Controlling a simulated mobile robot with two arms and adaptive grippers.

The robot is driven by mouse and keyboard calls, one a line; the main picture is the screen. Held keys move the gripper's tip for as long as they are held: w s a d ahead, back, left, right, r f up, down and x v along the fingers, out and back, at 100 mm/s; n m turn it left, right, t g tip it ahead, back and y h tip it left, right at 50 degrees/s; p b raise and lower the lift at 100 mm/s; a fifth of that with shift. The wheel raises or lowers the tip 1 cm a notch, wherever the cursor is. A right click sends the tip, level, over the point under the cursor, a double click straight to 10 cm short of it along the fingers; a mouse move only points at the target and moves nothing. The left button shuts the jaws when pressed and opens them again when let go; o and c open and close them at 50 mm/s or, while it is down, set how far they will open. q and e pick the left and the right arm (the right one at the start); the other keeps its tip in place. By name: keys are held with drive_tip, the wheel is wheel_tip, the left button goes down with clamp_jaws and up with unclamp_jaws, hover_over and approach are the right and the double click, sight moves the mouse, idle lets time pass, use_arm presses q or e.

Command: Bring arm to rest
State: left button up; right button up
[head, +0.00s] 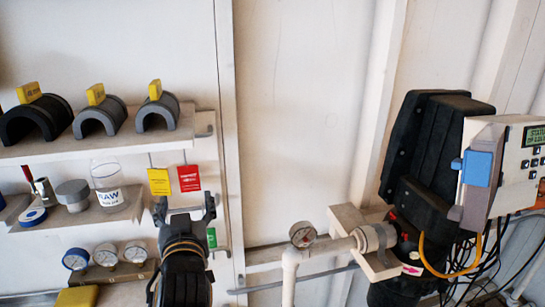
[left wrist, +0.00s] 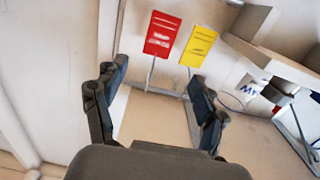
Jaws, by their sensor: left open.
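My left gripper (head: 184,210) is in the lower middle-left of the head view, pointing up, in front of the right end of the middle shelf. Its two fingers are spread and nothing shows between them. It also shows in the left wrist view (left wrist: 158,95), open and empty, with the red tag (left wrist: 162,35) and yellow tag (left wrist: 198,46) beyond the fingertips. In the head view the red tag (head: 189,178) and yellow tag (head: 159,182) hang just above the gripper. Whether the gripper touches the shelf cannot be told. My right gripper is not in view.
Shelves at left hold grey half-pipe pieces (head: 100,120), a beaker marked RAW (head: 108,187) and several round gauges (head: 105,254).

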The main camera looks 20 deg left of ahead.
use_arm(q)
drive_tip(key=s+d+f+m+g+h, duration=0.2)
drive_tip(key=f+h, duration=0.1)
drive_tip(key=f, duration=0.6)
drive_tip(key=s+d+f+m+g+h, duration=0.2)
drive_tip(key=s+d+f, duration=0.1)
drive_tip(key=f, duration=0.5)
drive_tip(key=s+d+f+m+g+h, duration=0.2)
drive_tip(key=s+d+f+g, duration=0.2)
drive_tip(key=s+f, duration=0.5)
drive_tip(key=s+d+f+m+g+h, duration=0.2)
drive_tip(key=s+d+f+g+h, duration=0.15)
drive_tip(key=s+f, duration=0.5)
wheel_tip(320, 180, down, 25)
drive_tip(key=s+g+b, duration=0.1)
drive_tip(key=s, duration=0.1)
drive_tip(key=s+a+f+g+y+b, duration=0.1)
drive_tip(key=s+a+f, duration=0.2)
drive_tip(key=s+f, duration=1.3)
wheel_tip(320, 180, down, 2)
drive_tip(key=shift+s+f+m, duration=0.2)
drive_tip(key=shift+s+m, duration=0.05)
drive_tip(key=shift+m, duration=0.15)
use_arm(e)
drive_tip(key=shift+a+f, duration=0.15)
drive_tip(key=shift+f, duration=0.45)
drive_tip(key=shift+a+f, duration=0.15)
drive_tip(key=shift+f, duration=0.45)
